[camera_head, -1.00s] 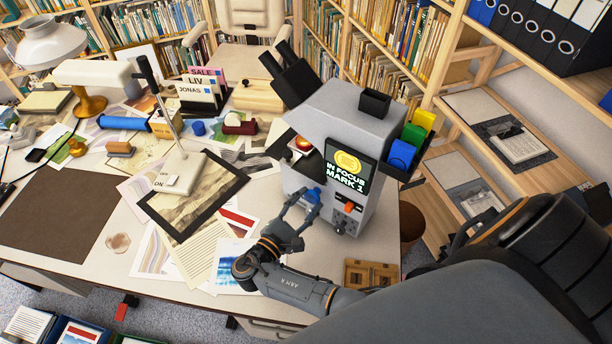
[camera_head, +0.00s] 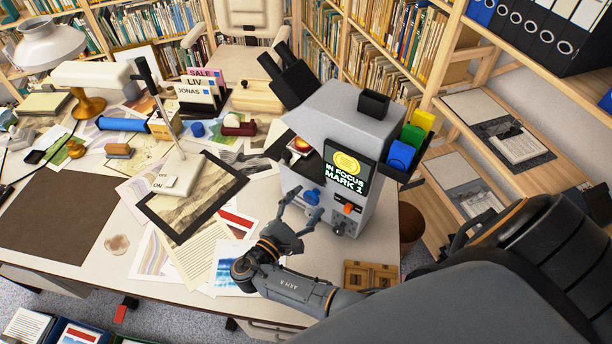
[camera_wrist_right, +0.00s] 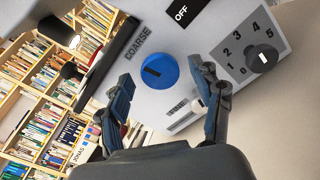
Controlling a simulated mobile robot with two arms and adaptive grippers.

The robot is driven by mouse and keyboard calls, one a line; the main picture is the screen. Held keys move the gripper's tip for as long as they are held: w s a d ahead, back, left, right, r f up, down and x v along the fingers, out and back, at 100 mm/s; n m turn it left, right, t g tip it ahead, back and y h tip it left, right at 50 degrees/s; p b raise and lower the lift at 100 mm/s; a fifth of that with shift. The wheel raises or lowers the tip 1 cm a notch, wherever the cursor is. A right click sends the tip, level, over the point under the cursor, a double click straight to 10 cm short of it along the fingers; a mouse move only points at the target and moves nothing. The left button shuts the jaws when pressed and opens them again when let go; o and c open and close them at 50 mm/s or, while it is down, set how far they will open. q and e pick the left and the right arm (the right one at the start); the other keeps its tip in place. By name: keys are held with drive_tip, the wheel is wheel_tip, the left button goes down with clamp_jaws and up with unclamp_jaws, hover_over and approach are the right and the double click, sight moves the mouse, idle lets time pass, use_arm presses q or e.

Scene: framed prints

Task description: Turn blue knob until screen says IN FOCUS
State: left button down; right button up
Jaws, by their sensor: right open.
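The grey microscope-like machine (camera_head: 352,112) stands on the desk. Its screen (camera_head: 346,171) reads "IN FOCUS MARK 1" under a yellow disc. The blue knob (camera_head: 312,196) is on its front, below and left of the screen. In the right wrist view the blue knob (camera_wrist_right: 161,71) has a dark pointer line and the label COARSE beside it. My right gripper (camera_head: 300,203) is open and empty just in front of the knob; its fingers (camera_wrist_right: 164,90) are spread either side, apart from the knob. My left gripper is not in view.
An orange switch (camera_head: 348,209) and a black numbered dial (camera_wrist_right: 262,58) sit near the knob. Blue, green and yellow blocks (camera_head: 408,148) are in a side holder. A wooden tray (camera_head: 370,275) lies at the desk's front edge. A black frame (camera_head: 193,197) and prints lie to the left.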

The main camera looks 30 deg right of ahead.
drive_tip(key=v, duration=0.7)
drive_tip(key=shift+a, duration=0.15)
idle(0.3)
